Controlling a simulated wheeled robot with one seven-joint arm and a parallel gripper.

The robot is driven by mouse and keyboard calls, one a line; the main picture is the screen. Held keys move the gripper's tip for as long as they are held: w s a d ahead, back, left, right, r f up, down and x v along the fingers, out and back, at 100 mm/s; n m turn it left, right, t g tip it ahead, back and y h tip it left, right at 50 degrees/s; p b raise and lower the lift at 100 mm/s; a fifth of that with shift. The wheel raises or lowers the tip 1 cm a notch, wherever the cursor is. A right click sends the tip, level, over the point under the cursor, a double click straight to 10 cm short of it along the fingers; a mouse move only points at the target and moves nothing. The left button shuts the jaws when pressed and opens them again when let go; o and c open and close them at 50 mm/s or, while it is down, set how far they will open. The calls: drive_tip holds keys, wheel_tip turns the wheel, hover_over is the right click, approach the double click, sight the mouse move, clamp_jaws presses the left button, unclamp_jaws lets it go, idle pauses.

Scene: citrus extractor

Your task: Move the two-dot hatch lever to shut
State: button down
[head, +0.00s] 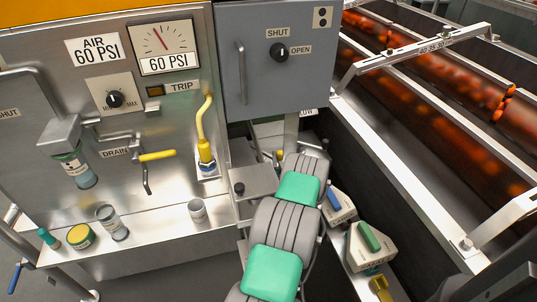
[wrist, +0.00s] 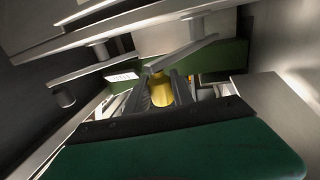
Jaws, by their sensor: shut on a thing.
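The two-dot plate (head: 322,17) is on a grey cabinet (head: 255,90) at the top of the head view. The cabinet has a black knob (head: 279,52) between the words SHUT and OPEN, and a bar handle. In the wrist view, my gripper (wrist: 162,82) is shut on a yellow grip (wrist: 160,91), upright between the dark fingers. A grey metal bar (wrist: 183,53) passes just above it. In the head view, my arm covers most of the space under the cabinet and hides my gripper. I cannot read the lever's position there.
A white label (wrist: 122,75) sits on a green surface behind the fingers, with metal bars close above. In the head view, a yellow pipe (head: 205,130) and a steel shelf (head: 150,240) with several jars are left of my arm. A roller conveyor (head: 430,80) is at right.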

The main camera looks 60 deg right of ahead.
drive_tip(key=c, duration=1.1)
unclamp_jaws()
drive_tip(key=shift+s+a, duration=0.1)
drive_tip(key=v, duration=0.7)
drive_tip(key=shift+a, duration=0.25)
drive_tip(key=shift+s, duration=0.15)
drive_tip(key=shift+c, duration=0.3)
